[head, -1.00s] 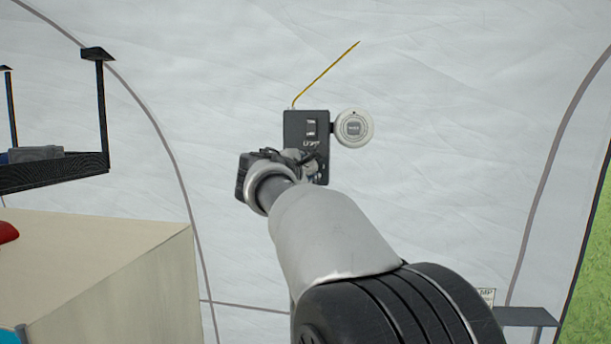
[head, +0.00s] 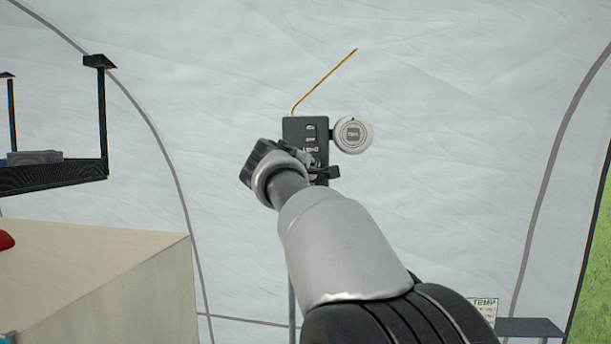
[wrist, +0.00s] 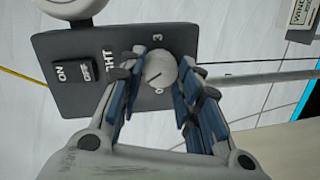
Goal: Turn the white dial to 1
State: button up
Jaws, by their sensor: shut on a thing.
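The white dial (wrist: 160,69) is a round knob on a dark control panel (wrist: 60,50), with a dark pointer line on its face. In the wrist view a "3" is printed above it and a "0" below it; I cannot read a "1". My gripper (wrist: 157,76) has its blue-padded fingers on both sides of the dial, shut on it. In the head view my gripper (head: 314,171) is at the lower part of the panel (head: 292,130) and hides the dial.
An ON/OFF rocker switch (wrist: 74,72) sits beside the dial on the panel. A round white device (head: 352,134) sticks out at the panel's right. A yellow wire (head: 325,80) rises from its top. A shelf (head: 50,176) and a pale cabinet (head: 100,270) stand left.

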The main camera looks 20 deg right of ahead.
dwell(0.3)
jog(key=o, duration=1)
jog(key=shift+o, duration=0.2)
jog(key=v, duration=1.2)
